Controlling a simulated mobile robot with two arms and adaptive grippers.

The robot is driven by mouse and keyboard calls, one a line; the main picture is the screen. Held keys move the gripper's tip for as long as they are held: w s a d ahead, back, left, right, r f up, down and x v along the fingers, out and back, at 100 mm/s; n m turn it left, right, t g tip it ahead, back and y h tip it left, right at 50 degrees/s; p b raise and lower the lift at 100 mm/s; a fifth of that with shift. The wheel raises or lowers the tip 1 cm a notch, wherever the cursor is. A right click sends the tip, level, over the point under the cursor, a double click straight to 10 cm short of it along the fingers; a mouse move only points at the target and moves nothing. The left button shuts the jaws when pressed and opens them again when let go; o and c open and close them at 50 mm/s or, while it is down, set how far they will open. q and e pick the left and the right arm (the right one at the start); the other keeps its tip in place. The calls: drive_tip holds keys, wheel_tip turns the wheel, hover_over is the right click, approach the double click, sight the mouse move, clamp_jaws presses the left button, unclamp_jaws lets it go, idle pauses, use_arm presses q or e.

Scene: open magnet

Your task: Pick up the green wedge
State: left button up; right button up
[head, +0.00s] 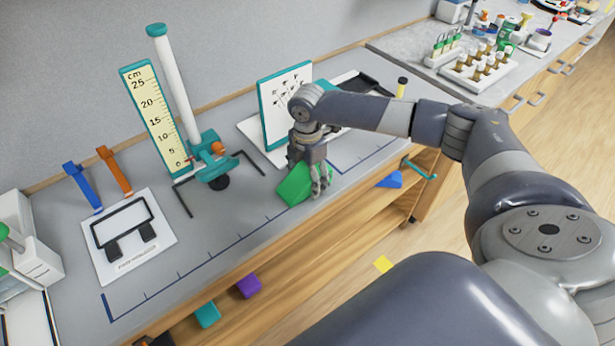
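The green wedge (293,187) lies on the grey bench top, right of the middle, near the front edge. My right gripper (318,188) points down at the wedge's right side, and its fingers overlap part of it in the head view. I cannot tell whether the fingers touch the wedge or are closed on it. My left gripper is not in view.
A ruler stand (150,110) with a white post is left of the wedge. A teal-framed board (272,110) stands behind my gripper. A white panel (112,262) lies at the left. Purple (249,286) and teal (207,314) blocks sit on the lower shelf.

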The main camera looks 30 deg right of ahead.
drive_tip(key=c, duration=0.6)
drive_tip(key=shift+r, duration=0.1)
